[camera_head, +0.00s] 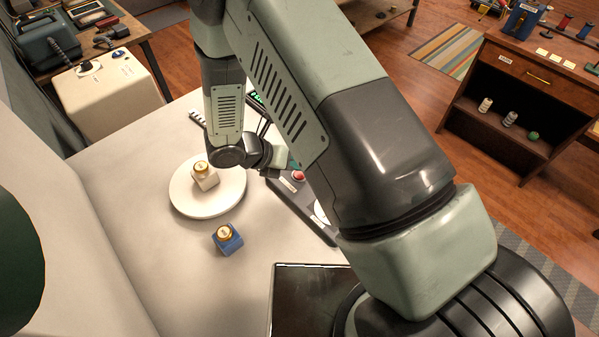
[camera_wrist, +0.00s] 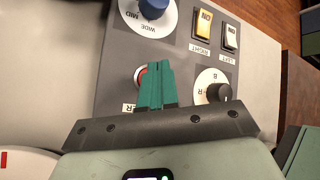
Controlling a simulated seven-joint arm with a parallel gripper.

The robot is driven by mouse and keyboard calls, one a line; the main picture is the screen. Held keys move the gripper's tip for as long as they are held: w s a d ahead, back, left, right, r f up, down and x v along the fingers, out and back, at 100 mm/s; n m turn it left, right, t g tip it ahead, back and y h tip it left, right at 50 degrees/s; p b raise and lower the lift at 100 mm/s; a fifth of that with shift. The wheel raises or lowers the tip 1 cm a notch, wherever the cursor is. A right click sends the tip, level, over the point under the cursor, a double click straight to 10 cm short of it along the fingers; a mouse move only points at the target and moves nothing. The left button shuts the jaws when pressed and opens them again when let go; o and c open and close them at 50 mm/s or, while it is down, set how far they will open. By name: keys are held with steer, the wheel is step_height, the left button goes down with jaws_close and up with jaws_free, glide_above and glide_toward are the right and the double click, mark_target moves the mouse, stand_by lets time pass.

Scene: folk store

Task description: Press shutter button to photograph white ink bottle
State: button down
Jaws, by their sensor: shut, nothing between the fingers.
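The white ink bottle (camera_head: 205,177) with a gold cap stands upright on a round white turntable (camera_head: 180,203) in the head view. A grey control panel (camera_head: 318,222) lies to its right, partly hidden by my arm. Its red button (camera_head: 298,175) shows beside my arm. In the wrist view the red button (camera_wrist: 139,76) has a pale ring and is partly covered by my fingers. My gripper (camera_wrist: 157,66) is shut and empty, with its teal fingertips over or just beside the button. I cannot tell whether they touch it.
On the panel, the wrist view shows a blue knob (camera_wrist: 153,7), a yellow switch (camera_wrist: 203,23), a white switch (camera_wrist: 231,37) and a black knob (camera_wrist: 219,92). A blue bottle (camera_head: 228,241) stands in front of the turntable. A dark tray-like panel (camera_head: 300,300) lies nearer.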

mark_target(296, 174)
steer(key=shift+f, duration=0.1)
stand_by(0.3)
steer(key=shift+f, duration=0.35)
steer(key=shift+f, duration=0.4)
stand_by(0.6)
steer(key=shift+r, duration=0.85)
steer(key=shift+r, duration=2.5)
